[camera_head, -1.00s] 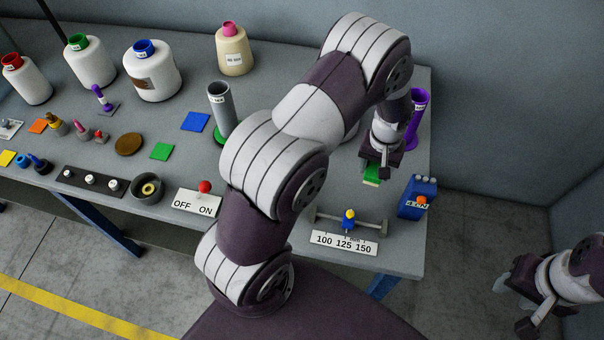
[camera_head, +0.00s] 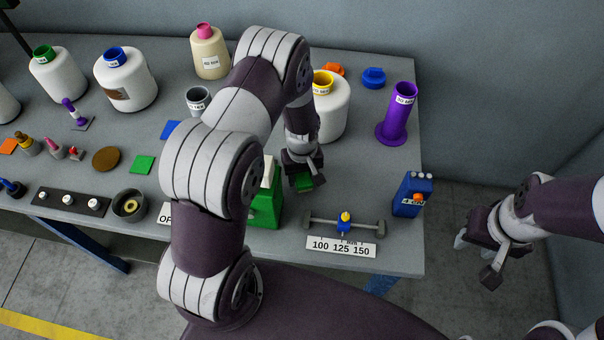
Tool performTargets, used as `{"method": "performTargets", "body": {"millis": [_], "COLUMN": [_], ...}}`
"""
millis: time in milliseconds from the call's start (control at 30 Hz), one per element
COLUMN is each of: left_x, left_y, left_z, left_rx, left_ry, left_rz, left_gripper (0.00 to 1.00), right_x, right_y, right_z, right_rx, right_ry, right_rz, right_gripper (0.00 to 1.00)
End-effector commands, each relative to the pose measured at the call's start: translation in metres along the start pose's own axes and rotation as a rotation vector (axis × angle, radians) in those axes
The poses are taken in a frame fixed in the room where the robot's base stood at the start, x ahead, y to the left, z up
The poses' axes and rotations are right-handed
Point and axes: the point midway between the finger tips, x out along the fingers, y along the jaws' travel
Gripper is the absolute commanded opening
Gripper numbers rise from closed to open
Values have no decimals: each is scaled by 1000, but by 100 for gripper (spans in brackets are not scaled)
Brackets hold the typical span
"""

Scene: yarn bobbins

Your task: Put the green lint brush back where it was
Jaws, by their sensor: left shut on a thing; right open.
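My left gripper (camera_head: 303,176) is shut on the green lint brush (camera_head: 312,184). It holds the brush above the right half of the grey table, behind the bar-shaped gauge. Only a green part of the brush shows below the jaws; the rest is hidden by the gripper. My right gripper (camera_head: 484,248) is open and empty, off the table's right side above the floor.
A green block with a pale top (camera_head: 265,207) stands left of the brush, partly behind my arm. The bar gauge (camera_head: 345,224), blue device (camera_head: 412,194), purple tube (camera_head: 399,114) and yellow-topped white bobbin (camera_head: 332,108) stand around. Bare table lies between brush and purple tube.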

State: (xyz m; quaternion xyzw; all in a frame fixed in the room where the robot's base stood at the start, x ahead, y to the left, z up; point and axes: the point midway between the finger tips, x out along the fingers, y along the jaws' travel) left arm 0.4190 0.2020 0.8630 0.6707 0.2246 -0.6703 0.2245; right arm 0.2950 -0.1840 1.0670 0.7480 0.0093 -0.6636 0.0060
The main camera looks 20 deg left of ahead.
Motion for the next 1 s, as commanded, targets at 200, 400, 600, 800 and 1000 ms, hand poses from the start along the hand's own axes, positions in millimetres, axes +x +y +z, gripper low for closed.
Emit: {"method": "performTargets", "body": {"millis": [200, 400, 600, 800, 1000], "left_x": [10, 13, 16, 18, 19], "left_y": [0, 0, 0, -1, -2], "left_z": [0, 0, 1, 2, 3], "left_rx": [0, 0, 0, 0, 0], "left_ry": [1, 1, 0, -4, -7], "left_rz": [1, 1, 0, -3, -5], "left_gripper": [19, 19, 75, 78, 78], "right_x": [-2, 1, 3, 3, 4], "right_y": [0, 0, 0, 0, 0], "right_z": [0, 0, 0, 0, 0], "right_rx": [0, 0, 0, 0, 0], "right_ry": [0, 0, 0, 0, 0], "right_rz": [0, 0, 0, 0, 0], "right_gripper": [43, 43, 43, 43, 43]}}
